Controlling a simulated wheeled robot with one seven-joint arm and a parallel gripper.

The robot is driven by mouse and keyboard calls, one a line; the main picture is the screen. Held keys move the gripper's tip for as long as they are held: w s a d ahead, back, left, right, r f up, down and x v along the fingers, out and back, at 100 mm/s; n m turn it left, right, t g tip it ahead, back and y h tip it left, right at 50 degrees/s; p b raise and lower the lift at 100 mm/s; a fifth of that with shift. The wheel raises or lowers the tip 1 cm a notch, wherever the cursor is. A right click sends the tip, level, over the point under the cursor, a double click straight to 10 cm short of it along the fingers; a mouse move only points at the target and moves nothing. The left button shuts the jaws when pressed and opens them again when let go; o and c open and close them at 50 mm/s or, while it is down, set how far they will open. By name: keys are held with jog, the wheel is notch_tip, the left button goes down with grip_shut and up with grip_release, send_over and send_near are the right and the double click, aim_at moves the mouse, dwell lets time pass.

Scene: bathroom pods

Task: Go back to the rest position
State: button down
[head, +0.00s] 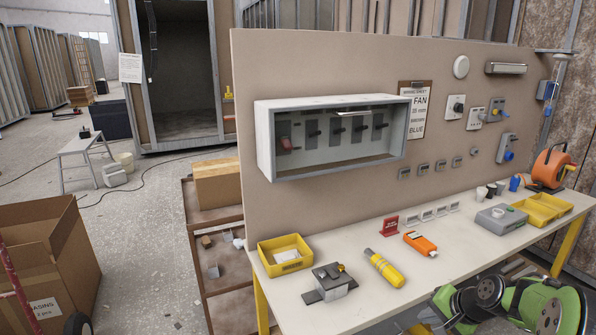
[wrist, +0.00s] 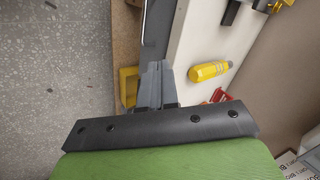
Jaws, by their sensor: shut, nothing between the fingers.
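My gripper (wrist: 156,68) shows in the wrist view, with its two grey fingers together and nothing between them. It is near the edge of the white workbench, left of a yellow-handled tool (wrist: 210,71) lying on the bench. I cannot tell how high it is above the bench. In the head view, green and black links of my arm (head: 515,305) are at the lower right in front of the bench; the fingertips cannot be made out there.
The workbench (head: 440,270) carries a yellow bin (head: 285,254), a grey metal block, the yellow-handled tool (head: 384,268) and an orange tester (head: 420,243). A panel with a grey switch box (head: 332,135) stands behind. An open carton (head: 45,255) stands at left; floor between is mostly clear.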

jog(key=s+a+r+n+g+h+p, duration=0.15)
jog(key=s+a+r+n, duration=0.3)
jog(key=a+r, duration=0.55)
jog(key=s+a+r+n+p, duration=0.1)
jog(key=s+a+r, duration=0.3)
jog(key=s, duration=0.7)
jog(key=s+a+r+n+h+p, duration=0.1)
jog(key=s+a+r+n, duration=0.3)
jog(key=s, duration=0.8)
jog(key=shift+a+p, duration=0.4)
jog(key=shift+p, duration=0.35)
